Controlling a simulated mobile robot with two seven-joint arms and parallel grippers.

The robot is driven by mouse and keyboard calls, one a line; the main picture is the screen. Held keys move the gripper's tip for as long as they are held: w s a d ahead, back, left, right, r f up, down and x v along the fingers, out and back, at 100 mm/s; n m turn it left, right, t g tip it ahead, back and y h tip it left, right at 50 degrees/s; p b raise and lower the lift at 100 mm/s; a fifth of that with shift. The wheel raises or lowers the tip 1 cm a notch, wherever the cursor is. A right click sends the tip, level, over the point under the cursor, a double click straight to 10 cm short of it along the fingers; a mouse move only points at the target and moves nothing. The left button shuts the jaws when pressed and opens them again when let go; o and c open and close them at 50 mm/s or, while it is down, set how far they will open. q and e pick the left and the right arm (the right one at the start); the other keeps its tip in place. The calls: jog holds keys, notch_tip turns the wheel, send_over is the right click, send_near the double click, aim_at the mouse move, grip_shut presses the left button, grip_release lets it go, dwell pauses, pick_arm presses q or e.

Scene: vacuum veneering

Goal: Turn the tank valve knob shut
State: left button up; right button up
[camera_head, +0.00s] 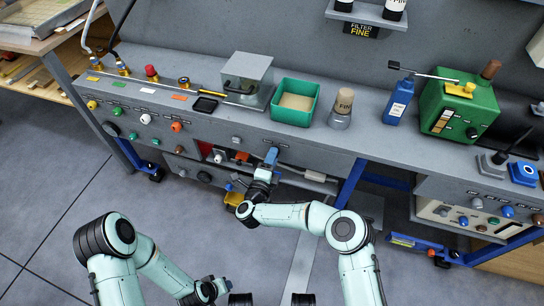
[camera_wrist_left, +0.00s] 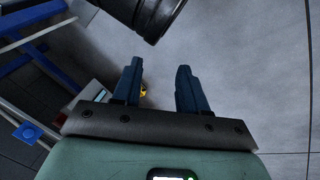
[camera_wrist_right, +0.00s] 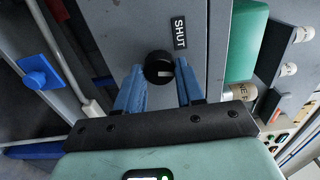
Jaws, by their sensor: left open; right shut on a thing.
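The tank valve knob (camera_wrist_right: 158,66) is a round black knob with a short white mark, on a grey panel in the right wrist view. A black label reading SHUT (camera_wrist_right: 179,33) is above it and slightly right. The white mark points to the right in that view, not at the label. My right gripper (camera_wrist_right: 158,88) is shut on the knob, with one blue finger on each side. In the head view my right gripper (camera_head: 271,157) is at the bench front, and the knob is hidden there. My left gripper (camera_wrist_left: 159,78) is open and empty above the floor.
A blue knob (camera_wrist_right: 37,80) shows left in the right wrist view. Floor is free at the left.

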pick_arm(q)
jog(key=shift+g+h, duration=0.3)
jog(key=shift+g, duration=0.5)
jog(key=shift+s+d+r+p, duration=0.4)
jog(key=shift+s+r, duration=0.1)
jog(key=shift+s, duration=0.25)
jog(key=shift+s+d+r+p, duration=0.35)
jog(key=shift+s+r+p, duration=0.15)
jog(key=shift+s, duration=0.25)
jog(key=shift+s+d+r+p, duration=0.4)
jog(key=shift+s+r, duration=0.15)
jog(key=shift+s, duration=0.2)
pick_arm(e)
jog(key=shift+r+n, duration=0.1)
jog(key=shift+n, duration=5.5)
jog(key=o, duration=1)
jog(key=shift+o, duration=0.2)
jog(key=shift+s, duration=0.1)
pick_arm(q)
jog(key=shift+m+g+h, duration=0.3)
jog(key=shift+g, duration=0.3)
jog(key=s+r, duration=0.1)
jog(key=s+d+p, duration=0.1)
jog(key=s+r+p, duration=0.1)
jog(key=shift+s+d+r, duration=0.2)
jog(key=shift+d+r, duration=0.1)
jog(key=shift+r, duration=0.05)
pick_arm(e)
jog(key=v, duration=1.3)
